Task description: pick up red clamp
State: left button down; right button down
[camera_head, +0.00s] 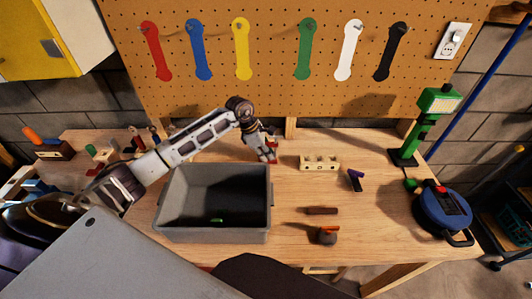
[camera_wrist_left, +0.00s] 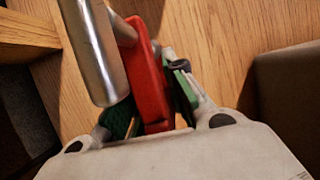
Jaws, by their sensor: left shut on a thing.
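My left gripper (camera_head: 267,152) is at the back of the workbench, just beyond the right rear corner of the grey bin. It is shut on the red clamp (camera_wrist_left: 150,75). In the left wrist view the clamp's red body lies between the green finger pads (camera_wrist_left: 152,106), and its silver metal bar (camera_wrist_left: 95,50) lies across the left of the picture. In the head view only a small bit of red shows at the fingers. I cannot tell whether the clamp is clear of the wood. My right gripper is not in view.
The grey bin (camera_head: 265,205) holds a small green item (camera_head: 217,220). A wooden block with holes (camera_head: 320,162), a purple-and-black tool (camera_head: 355,180), a brown bar (camera_head: 322,210) and an orange-topped item (camera_head: 327,235) lie right of it. A green lamp-like tool (camera_head: 428,125) and blue reel (camera_head: 443,215) stand at right.

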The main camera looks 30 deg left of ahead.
aim_at(269, 143)
pick_arm(q)
jog(key=shift+r, duration=0.1)
notch_tip(269, 143, up, 8)
jog(key=shift+b, duration=0.8)
jog(key=shift+r, duration=0.95)
dwell(0.4)
